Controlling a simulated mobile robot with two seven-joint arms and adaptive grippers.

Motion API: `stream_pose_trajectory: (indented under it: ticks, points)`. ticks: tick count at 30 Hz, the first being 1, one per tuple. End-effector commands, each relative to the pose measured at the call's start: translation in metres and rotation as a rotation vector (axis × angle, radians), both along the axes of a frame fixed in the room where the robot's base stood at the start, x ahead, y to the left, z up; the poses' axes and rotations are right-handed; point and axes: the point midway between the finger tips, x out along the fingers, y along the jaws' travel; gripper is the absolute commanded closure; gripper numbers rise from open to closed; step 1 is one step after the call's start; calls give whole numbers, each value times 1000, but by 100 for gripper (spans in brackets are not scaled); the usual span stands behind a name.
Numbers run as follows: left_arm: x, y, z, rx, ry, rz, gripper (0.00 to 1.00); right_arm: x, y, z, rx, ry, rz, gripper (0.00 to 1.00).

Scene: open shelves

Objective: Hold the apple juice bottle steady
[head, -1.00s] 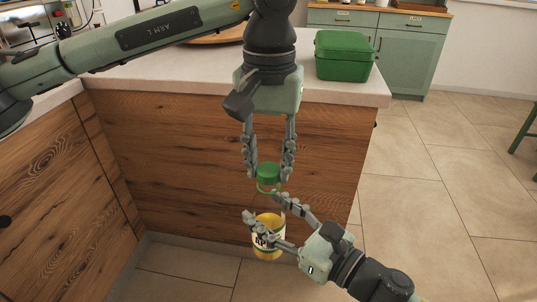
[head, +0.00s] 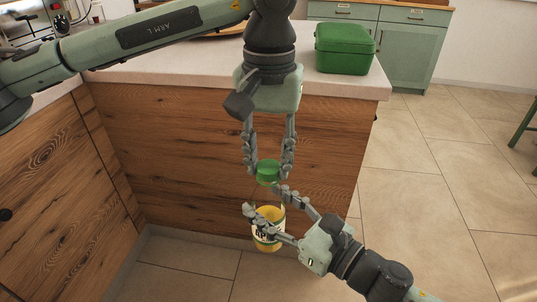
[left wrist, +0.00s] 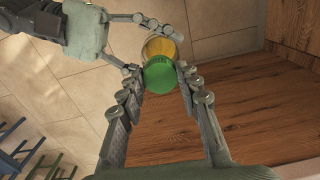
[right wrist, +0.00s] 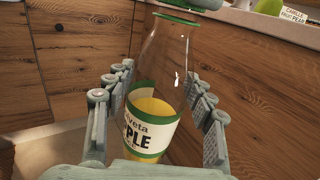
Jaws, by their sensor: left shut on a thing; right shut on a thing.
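The apple juice bottle (head: 268,229) is clear, with a white and green label and yellow juice in its lower part. My right gripper (head: 265,202) is shut on it, a finger on each side, in front of the wooden cabinet. In the right wrist view the bottle (right wrist: 163,70) stands nearly upright with a green ring at its neck. My left gripper (head: 267,165) points down from above and is shut on a green cap (head: 267,173) over the bottle mouth. The cap (left wrist: 160,76) hides most of the bottle in the left wrist view. I cannot tell whether it is seated.
A pale countertop (head: 200,78) lies behind, over the wooden cabinet (head: 190,150). A green box (head: 344,48) stands on its right end. Tiled floor (head: 440,190) is open to the right, with a green stool (head: 523,130) at the edge.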

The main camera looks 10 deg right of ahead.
Motion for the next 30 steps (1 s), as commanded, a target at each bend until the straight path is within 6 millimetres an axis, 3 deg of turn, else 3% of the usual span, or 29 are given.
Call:
stream_pose_trajectory:
  ticks: [7,18,29,30]
  points:
    - [0,0,-1,0,-1,-82,75,0,0,2,2,-4,1,100]
    - [1,1,-1,0,1,-767,75,0,0,2,2,-4,1,100]
    - [1,1,-1,0,1,-851,75,0,0,2,1,-3,1,100]
    - [1,1,-1,0,1,-850,66,0,0,2,1,-3,1,100]
